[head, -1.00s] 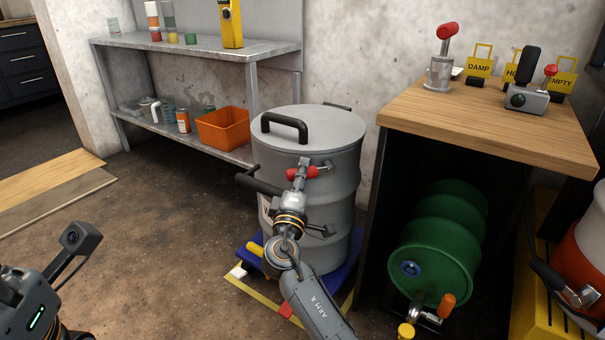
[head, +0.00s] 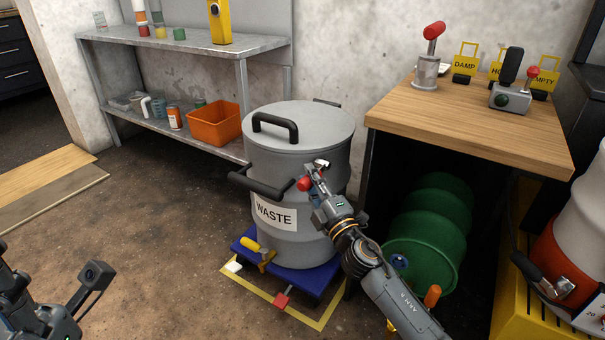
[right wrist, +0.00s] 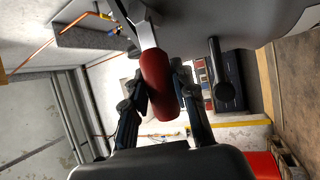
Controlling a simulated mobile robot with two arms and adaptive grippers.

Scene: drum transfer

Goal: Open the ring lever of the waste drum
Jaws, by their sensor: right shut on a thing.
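The grey waste drum (head: 300,150) stands upright with its lid on and a WASTE label facing me. The red grip of its ring lever (head: 305,184) sticks out from a metal bracket near the rim. My right gripper (head: 312,176) is at the lever, on the drum's front right side. In the right wrist view the red grip (right wrist: 160,88) lies between the two fingers, which are shut on it. Of my left arm only a wrist part with its camera shows at the lower left; its fingers are out of frame.
The drum stands on a blue base (head: 315,280) inside a yellow floor outline. A wooden-topped bench (head: 470,120) is to the right, with a green drum (head: 430,220) lying beneath. A shelf with an orange bin (head: 213,122) is behind left.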

